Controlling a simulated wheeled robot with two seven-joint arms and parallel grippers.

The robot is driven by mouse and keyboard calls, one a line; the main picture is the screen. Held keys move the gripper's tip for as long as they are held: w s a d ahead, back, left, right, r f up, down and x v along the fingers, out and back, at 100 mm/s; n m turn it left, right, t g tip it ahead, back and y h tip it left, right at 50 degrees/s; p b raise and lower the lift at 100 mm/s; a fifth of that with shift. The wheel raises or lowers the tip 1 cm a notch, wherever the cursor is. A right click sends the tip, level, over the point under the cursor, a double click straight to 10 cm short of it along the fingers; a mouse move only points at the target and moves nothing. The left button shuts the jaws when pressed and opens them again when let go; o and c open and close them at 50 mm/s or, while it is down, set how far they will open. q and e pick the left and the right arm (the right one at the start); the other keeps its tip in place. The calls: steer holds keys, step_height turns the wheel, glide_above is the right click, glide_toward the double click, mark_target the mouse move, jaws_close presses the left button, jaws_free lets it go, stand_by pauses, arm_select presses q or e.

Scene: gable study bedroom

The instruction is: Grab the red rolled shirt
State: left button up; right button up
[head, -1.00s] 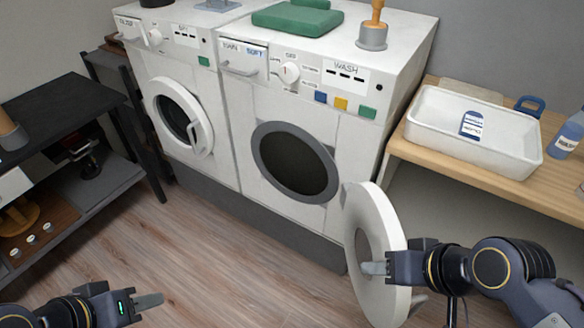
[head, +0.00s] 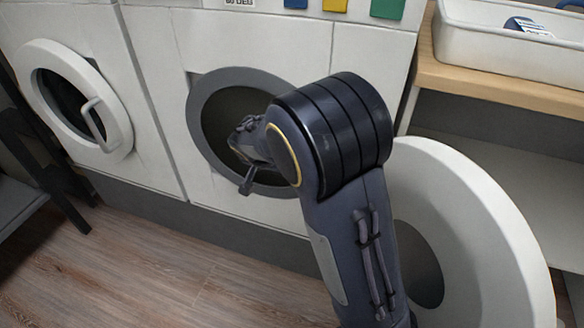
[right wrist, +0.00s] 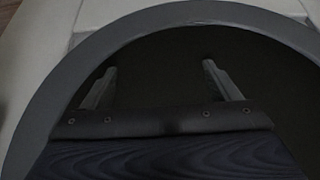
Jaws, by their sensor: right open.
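The red rolled shirt does not show in any view. The right-hand washing machine's round opening (head: 217,112) has a grey rim, and its inside is dark. Nothing shows between the fingers. My left gripper is out of view.
The machine's white round door (head: 490,230) stands swung open to the right of my arm. A wooden counter (head: 480,90) with a white tray (head: 500,45) is at the upper right. Wood floor (head: 150,270) is clear at the lower left.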

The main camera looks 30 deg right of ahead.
steer(key=w+d+b, duration=0.1)
steer(key=w+d, duration=0.1)
steer(key=d, duration=0.1)
steer(key=w+d, duration=0.3)
steer(key=w+d+b, duration=0.1)
steer(key=w+d, duration=0.2)
steer(key=shift+d+f+b, duration=0.1)
steer(key=shift+f+b, duration=0.05)
steer(key=shift+b, duration=0.2)
steer(key=b+x, duration=0.2)
steer(key=x, duration=0.3)
steer(key=c, duration=1.1)
steer(key=shift+c, duration=0.2)
